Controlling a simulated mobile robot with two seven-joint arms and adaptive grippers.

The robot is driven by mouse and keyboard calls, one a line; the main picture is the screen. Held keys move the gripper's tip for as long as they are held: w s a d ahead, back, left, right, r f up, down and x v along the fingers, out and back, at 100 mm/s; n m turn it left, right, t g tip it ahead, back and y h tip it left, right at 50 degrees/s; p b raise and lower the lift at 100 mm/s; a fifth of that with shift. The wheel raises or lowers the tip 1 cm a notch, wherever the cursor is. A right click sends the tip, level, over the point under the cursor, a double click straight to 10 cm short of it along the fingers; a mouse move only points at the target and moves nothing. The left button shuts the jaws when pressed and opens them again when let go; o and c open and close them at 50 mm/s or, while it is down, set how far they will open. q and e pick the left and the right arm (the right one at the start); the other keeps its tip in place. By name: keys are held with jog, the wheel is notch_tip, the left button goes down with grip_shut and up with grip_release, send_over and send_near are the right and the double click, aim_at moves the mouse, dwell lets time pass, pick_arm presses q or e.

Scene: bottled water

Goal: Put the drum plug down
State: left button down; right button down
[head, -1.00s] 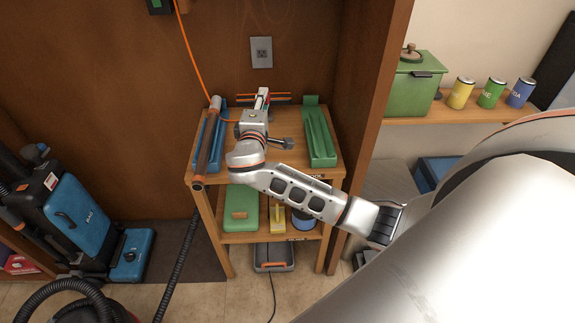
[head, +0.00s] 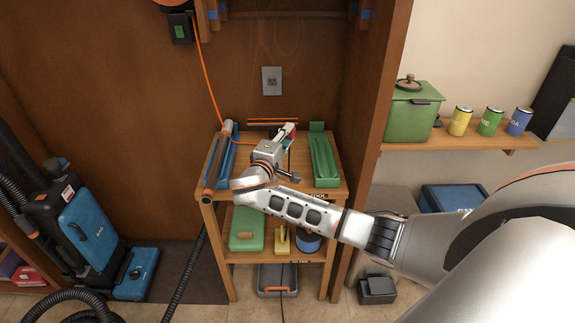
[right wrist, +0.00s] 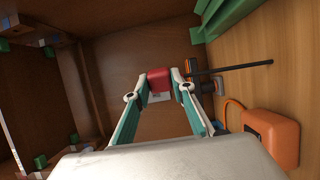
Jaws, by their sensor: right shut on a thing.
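My right gripper (head: 288,131) is above the back of a wooden shelf unit's top. In the right wrist view, its fingers (right wrist: 157,88) are shut on a small red block (right wrist: 158,78), which I take to be the drum plug. The block also shows as a small red patch at the fingertips in the head view (head: 290,128). Most of it is hidden by the fingers, and I cannot tell whether it touches anything. My left gripper is out of view.
The wooden top (head: 213,188) carries a blue tray with a dark tube (head: 218,160) at left and a green holder (head: 324,166) at right. An orange cord (head: 207,85) hangs down to it. An orange box (right wrist: 272,138) sits on the wood beside the gripper. A wall outlet (head: 272,80) is behind.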

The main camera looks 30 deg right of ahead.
notch_tip(320, 180, down, 11)
jog(key=shift+r+b, duration=0.1)
jog(key=shift+b, duration=0.4)
jog(key=shift+f+b, duration=0.35)
jog(key=shift+f, duration=0.1)
jog(key=shift+f, duration=0.15)
jog(key=c, duration=1.7)
grip_release()
jog(key=shift+r+p, duration=0.35)
jog(key=shift+r, duration=0.3)
jog(key=v, duration=1.2)
